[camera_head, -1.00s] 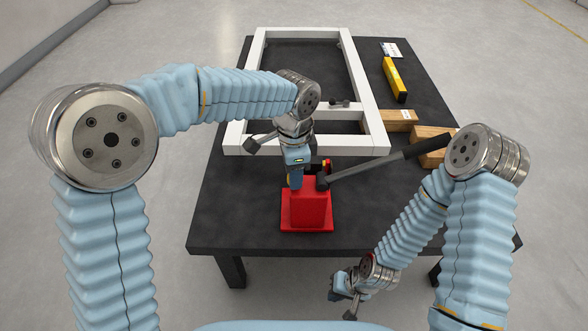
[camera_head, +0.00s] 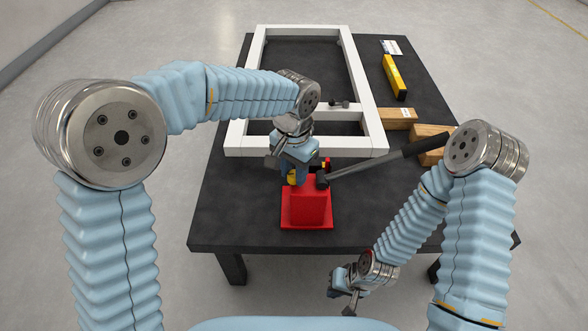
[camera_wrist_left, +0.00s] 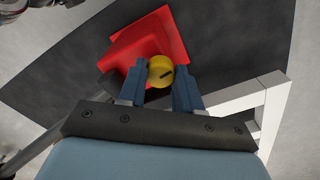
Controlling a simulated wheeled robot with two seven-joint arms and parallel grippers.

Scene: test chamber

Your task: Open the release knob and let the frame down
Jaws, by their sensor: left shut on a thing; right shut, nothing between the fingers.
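The red jack (camera_head: 310,208) stands on the dark table near its front edge, and its long black handle (camera_head: 370,162) slants up to the right. The yellow release knob (camera_wrist_left: 161,71) has a dark mark on its face and sits at the side of the red body. My left gripper (camera_wrist_left: 160,80) is shut on the knob, one blue finger on each side. In the head view my left gripper (camera_head: 293,175) mostly hides the knob. The white frame (camera_head: 240,139) lies behind the jack. My right gripper (camera_head: 344,290) is shut and empty, low in front of the table.
A yellow level (camera_head: 394,77) and a white card (camera_head: 391,47) lie at the back right of the table. Wooden blocks (camera_head: 397,118) lie at the frame's right side. The table's front left (camera_head: 235,215) is clear.

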